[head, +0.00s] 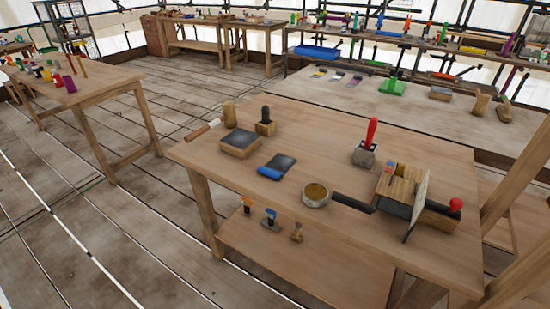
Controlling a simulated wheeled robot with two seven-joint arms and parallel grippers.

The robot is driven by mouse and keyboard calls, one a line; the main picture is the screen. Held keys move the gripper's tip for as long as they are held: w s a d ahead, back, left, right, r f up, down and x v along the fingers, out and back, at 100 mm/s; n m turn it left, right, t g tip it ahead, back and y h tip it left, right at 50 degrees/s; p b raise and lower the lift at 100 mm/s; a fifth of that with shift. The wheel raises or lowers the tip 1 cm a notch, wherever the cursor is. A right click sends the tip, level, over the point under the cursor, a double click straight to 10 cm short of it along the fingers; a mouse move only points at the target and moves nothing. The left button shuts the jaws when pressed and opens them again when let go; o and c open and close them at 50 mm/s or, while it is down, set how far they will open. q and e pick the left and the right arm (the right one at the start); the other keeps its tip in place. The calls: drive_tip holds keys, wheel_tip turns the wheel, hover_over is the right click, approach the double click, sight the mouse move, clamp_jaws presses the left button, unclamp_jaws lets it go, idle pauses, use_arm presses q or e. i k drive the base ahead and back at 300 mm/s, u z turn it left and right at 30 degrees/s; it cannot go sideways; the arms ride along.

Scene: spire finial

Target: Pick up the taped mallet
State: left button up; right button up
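A wooden mallet (229,114) lies at the back left corner of the near wooden table (255,190). It has a light brown head, and a handle with a white, tape-like wrap (214,123) and a brown end sticks out past the table's left edge. I cannot tell for certain that the white part is tape. Two other wooden mallet-like pieces, one upright (481,104) and one tilted (504,109), are on the bench behind. Neither of my grippers is in view.
Beside the mallet are a dark-topped block (240,142) and a black-handled tool (265,122). A blue-edged pad (277,166), a round tin (316,195), a red-handled tool (366,145) and a wooden box (398,188) are farther right. Open floor (90,225) lies left of the table.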

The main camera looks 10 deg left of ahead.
sight(229, 117)
drive_tip(key=u, duration=1.45)
drive_tip(key=i, duration=1.35)
drive_tip(key=z, duration=1.6)
